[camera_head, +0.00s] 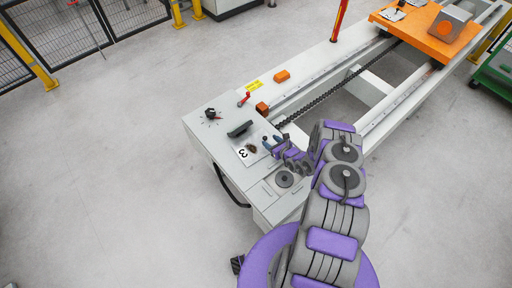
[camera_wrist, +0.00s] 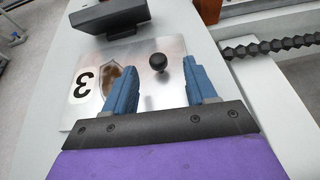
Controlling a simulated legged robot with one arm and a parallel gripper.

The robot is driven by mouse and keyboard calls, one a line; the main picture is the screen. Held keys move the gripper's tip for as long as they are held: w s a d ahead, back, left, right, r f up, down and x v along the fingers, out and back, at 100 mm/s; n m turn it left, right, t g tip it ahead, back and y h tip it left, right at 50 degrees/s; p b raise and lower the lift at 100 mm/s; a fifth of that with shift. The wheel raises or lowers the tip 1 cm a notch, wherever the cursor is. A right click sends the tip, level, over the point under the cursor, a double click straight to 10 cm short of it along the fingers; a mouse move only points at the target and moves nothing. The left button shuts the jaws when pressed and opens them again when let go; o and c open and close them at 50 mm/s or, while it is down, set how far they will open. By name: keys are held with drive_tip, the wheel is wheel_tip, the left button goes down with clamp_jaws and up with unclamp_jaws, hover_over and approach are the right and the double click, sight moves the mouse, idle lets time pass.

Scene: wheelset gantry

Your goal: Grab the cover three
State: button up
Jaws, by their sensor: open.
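Cover three is a shiny metal plate (camera_wrist: 142,50) with a white label marked 3 (camera_wrist: 83,84), a brownish shield-shaped patch and a round black knob (camera_wrist: 158,62). In the head view the cover (camera_head: 255,158) lies on the near end of the grey gantry bench, partly hidden by my gripper (camera_head: 271,143). In the wrist view my gripper (camera_wrist: 159,68) is open, its two blue fingers over the plate. The knob appears between the fingertips, not gripped. I cannot tell how high the fingers are above the plate.
A black handle (camera_wrist: 112,14) stands just beyond the plate. A black knob (camera_head: 211,114), red lever (camera_head: 244,99) and orange blocks (camera_head: 282,76) sit farther along the bench (camera_head: 205,130). A dark chain (camera_head: 330,95) runs to the right. Floor to the left is clear.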

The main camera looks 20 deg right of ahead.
sight(255, 145)
drive_tip(key=shift+b+x, duration=0.35)
drive_tip(key=shift+x, duration=1.15)
drive_tip(key=shift+a, duration=0.1)
drive_tip(key=shift+c, duration=0.4)
clamp_jaws()
